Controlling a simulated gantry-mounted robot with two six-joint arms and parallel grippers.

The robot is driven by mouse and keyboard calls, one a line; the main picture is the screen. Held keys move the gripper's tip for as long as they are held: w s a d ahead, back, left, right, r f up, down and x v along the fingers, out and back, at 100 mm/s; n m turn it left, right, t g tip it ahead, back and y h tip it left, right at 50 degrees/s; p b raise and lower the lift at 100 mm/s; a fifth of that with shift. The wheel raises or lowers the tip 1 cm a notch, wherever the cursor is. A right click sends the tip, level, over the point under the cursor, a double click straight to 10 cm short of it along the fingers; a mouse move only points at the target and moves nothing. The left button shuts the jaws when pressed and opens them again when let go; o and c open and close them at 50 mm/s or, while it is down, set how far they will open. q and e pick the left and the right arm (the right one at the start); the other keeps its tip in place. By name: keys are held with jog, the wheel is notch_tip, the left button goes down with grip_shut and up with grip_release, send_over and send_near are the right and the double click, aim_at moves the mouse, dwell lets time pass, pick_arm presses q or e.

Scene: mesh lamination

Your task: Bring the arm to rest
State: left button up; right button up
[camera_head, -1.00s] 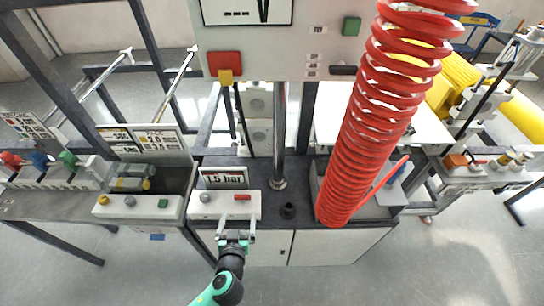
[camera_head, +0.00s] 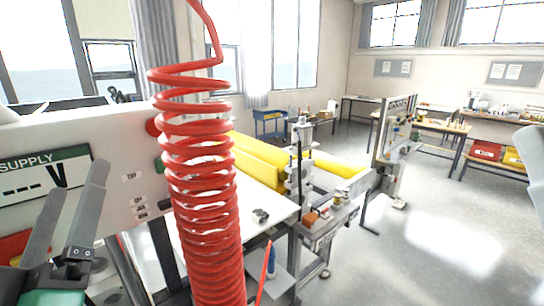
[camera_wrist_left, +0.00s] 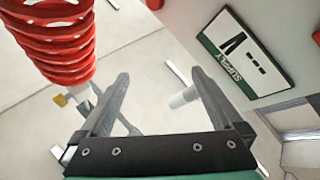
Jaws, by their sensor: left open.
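My left gripper (camera_head: 80,172) is in the lower left of the head view, with two grey fingers pointing up in front of the supply panel. Its fingers are apart with nothing between them. The left wrist view shows the same open, empty fingers (camera_wrist_left: 160,75), with pale floor and a white rod end behind the gap. The white supply panel (camera_head: 120,190) is behind the gripper, and its display shows in the left wrist view (camera_wrist_left: 243,52).
A red coiled hose (camera_head: 203,190) hangs to the right of my gripper; it also shows in the left wrist view (camera_wrist_left: 52,40). Yellow rollers (camera_head: 255,160) and a machine with small controls (camera_head: 330,215) stand beyond. The floor at the right (camera_head: 450,240) is mostly clear.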

pick_arm(q)
jog(key=s+d+r+m+t+h+p, duration=0.1)
jog(key=s+d+r+m+t+h, duration=0.4)
jog(key=s+r+m+h, duration=0.5)
notch_tip(320, 180, up, 19)
jog(key=w+g+y+p, duration=0.1)
jog(key=w+p, duration=0.1)
jog(key=p, duration=1.8)
jog(key=shift+d+m+y, duration=0.3)
jog(key=shift+d+y, duration=0.1)
